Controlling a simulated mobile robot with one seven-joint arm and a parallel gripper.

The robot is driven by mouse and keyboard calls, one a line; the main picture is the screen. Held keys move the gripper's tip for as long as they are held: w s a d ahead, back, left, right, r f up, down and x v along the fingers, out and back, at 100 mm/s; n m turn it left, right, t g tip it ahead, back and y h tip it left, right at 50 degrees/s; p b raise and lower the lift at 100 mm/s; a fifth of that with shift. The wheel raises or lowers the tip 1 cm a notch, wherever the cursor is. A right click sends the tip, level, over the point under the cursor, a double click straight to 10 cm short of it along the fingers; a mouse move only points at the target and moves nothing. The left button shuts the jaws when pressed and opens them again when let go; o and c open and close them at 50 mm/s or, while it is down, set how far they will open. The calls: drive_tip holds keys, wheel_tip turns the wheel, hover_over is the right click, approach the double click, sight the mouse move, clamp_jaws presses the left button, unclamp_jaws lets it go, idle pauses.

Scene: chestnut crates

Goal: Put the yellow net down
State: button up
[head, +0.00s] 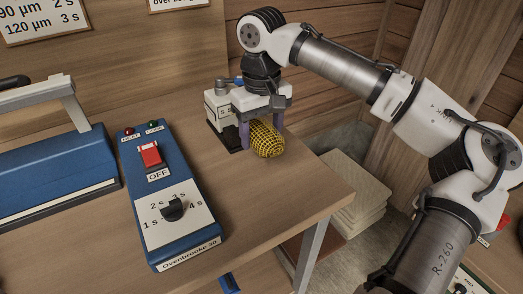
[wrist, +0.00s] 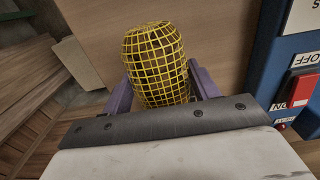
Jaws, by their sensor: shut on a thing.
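The yellow net (head: 266,138) is a rounded mesh bag with dark brown contents, over the right part of the wooden table (head: 290,200). My gripper (head: 262,137) points down with its purple fingers on either side of the net and is shut on it. In the wrist view the net (wrist: 156,62) sits between the two purple fingers (wrist: 160,92). The net is at or just above the table top; I cannot tell whether it touches.
A blue control box (head: 160,200) with a red switch and black dial lies left of the net. A blue sealer (head: 50,160) stands farther left. A small white box (head: 217,108) is behind my gripper. The table's right edge is near; pale stacked sheets (head: 352,185) lie below it.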

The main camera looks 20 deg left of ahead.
sight(262, 126)
wheel_tip(262, 126, down, 5)
drive_tip(key=shift+r, duration=0.1)
drive_tip(key=shift+c, duration=0.6)
drive_tip(key=shift+s, duration=0.15)
drive_tip(key=shift+f, duration=0.25)
drive_tip(key=shift+c, duration=0.7)
drive_tip(key=o, duration=1.6)
drive_tip(key=shift+c, duration=0.2)
drive_tip(key=shift+r, duration=0.15)
wheel_tip(262, 126, up, 12)
drive_tip(key=shift+f, duration=0.1)
